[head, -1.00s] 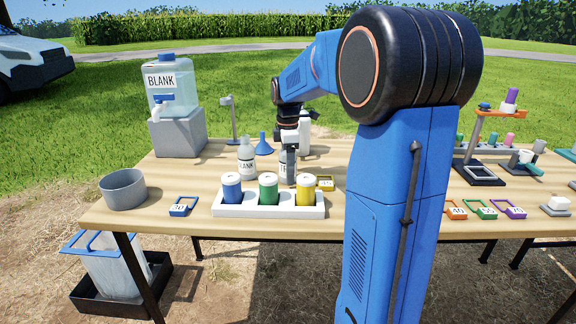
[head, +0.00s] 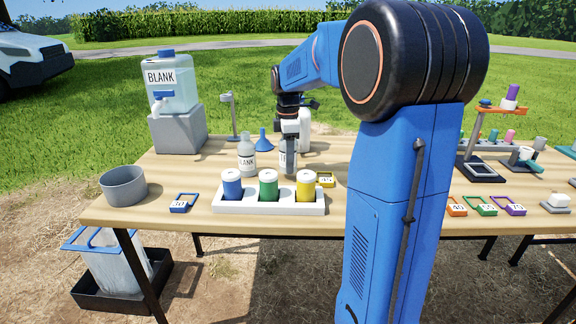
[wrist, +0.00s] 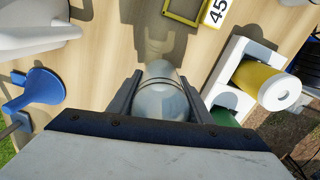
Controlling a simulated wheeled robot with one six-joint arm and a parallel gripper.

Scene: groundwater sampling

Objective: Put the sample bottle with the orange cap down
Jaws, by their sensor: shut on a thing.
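My gripper (head: 289,140) is shut on a pale sample bottle (head: 284,161), upright behind the white rack. In the wrist view the bottle (wrist: 160,92) sits between my two dark fingers. No orange cap shows on it; its top is hidden by my gripper. I cannot tell whether its base touches the table (head: 215,163).
The white rack (head: 270,208) with blue, green and yellow containers is in front. A yellow tag (head: 326,180) is to the right, a blue funnel (head: 264,142) and white bottle (head: 304,131) behind. A grey bowl (head: 123,186) is far left.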

